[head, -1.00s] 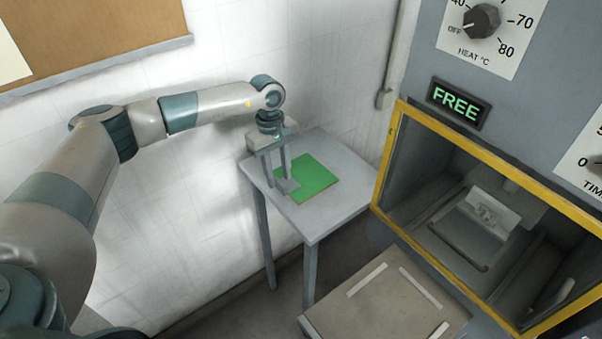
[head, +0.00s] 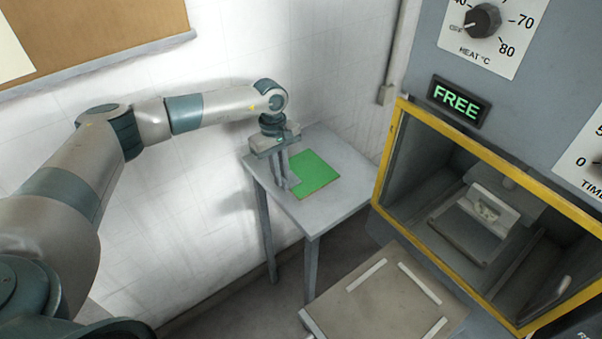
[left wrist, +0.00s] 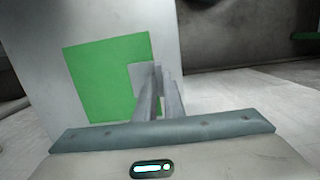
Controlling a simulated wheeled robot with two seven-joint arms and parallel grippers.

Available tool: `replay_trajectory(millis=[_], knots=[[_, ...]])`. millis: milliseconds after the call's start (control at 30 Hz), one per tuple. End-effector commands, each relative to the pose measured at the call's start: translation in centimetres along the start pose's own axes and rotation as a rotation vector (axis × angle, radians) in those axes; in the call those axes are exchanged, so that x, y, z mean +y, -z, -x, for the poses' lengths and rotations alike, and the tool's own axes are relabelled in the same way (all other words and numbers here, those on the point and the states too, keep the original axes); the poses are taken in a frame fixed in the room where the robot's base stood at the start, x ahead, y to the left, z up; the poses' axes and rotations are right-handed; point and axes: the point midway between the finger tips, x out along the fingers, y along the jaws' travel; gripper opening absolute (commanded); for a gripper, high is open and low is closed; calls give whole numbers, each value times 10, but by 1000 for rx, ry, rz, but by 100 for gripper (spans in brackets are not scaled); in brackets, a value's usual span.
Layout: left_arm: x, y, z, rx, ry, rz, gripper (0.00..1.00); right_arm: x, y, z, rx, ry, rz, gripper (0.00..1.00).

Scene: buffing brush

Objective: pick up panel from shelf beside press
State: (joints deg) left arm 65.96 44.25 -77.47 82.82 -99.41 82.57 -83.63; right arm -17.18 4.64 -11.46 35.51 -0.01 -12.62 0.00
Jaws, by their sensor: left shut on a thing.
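The green panel (head: 316,172) lies on the small grey shelf table (head: 328,211) beside the press. My left gripper (head: 288,184) is at the panel's left edge, pointing down, with its fingers closed together on that edge. In the left wrist view the panel (left wrist: 98,82) shows beyond the fingers (left wrist: 158,95), which overlap its right side. The panel looks flat on the table; I cannot tell any gap under it. My right gripper is not in view.
The press (head: 400,150) stands at the right, with a yellow-framed opening and a lit FREE sign (head: 459,99). A low beige platform (head: 385,305) with pale strips is in front. A white wall is behind the table.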

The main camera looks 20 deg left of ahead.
Motion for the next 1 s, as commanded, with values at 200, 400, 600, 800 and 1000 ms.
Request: replay_trajectory(millis=[200, 400, 600, 800, 1000], knots=[[0, 0, 1, 0, -1, 0, 0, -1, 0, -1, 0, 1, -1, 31], [1, -1, 12, 2, -3, -1, 0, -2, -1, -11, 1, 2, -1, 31], [1, -4, 39, 3, -6, -3, 0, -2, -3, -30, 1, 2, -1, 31], [25, -41, 56, 0, -4, -6, 0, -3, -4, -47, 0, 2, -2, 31], [46, -75, 75, 1, -3, -6, 0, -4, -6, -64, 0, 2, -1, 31]])
